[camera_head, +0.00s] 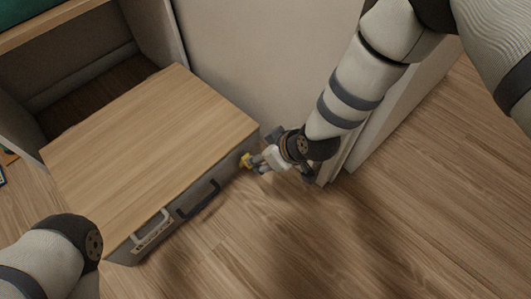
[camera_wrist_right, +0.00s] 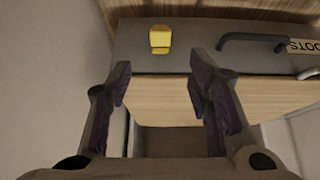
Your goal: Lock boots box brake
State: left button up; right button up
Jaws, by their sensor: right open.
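The boots box (camera_head: 150,130) is a wide drawer-like box with a wooden top and a grey front. A yellow brake tab (camera_head: 246,160) is on its front near the right corner. In the right wrist view the yellow tab (camera_wrist_right: 160,40) sits on the grey front, ahead of the space between my fingers. My right gripper (camera_head: 262,161) is close to the tab in the head view. Its fingers are open with nothing between them, and the tab looks apart from them (camera_wrist_right: 163,85). Of my left arm only a link shows at the lower left; its gripper is out of view.
The box front has a dark handle (camera_head: 198,200) and a pale handle (camera_head: 150,231) by a label plate (camera_head: 152,236). The dark handle also shows in the right wrist view (camera_wrist_right: 252,41). A pale panel (camera_head: 265,60) stands behind my right gripper. The wooden floor (camera_head: 400,230) at right is clear.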

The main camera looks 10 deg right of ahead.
jog(key=shift+f, duration=0.1)
jog(key=c, duration=0.4)
jog(key=f+m, duration=0.1)
jog(key=m, duration=0.1)
jog(key=s+f+m, duration=0.1)
jog(key=m, duration=0.1)
jog(key=s+m+y, duration=0.1)
jog(key=m, duration=0.1)
jog(key=shift+s+a+f+m, duration=0.1)
jog(key=shift+s+f+m, duration=0.05)
jog(key=shift+f+m, duration=0.2)
grip_shut()
jog(key=s+d+f+m+t+y, duration=0.1)
jog(key=s+d+f+m+t, duration=0.2)
jog(key=m, duration=1.2)
jog(key=s+d+f+m+t+y, duration=0.15)
jog(key=s+d+m, duration=0.25)
jog(key=m, duration=1)
jog(key=w+a+r+b+x, duration=0.1)
jog(key=b+x, duration=0.4)
jog(key=x, duration=0.7)
jog(key=shift+w+r, duration=0.2)
jog(key=shift+r, duration=0.35)
jog(key=shift+a, duration=0.1)
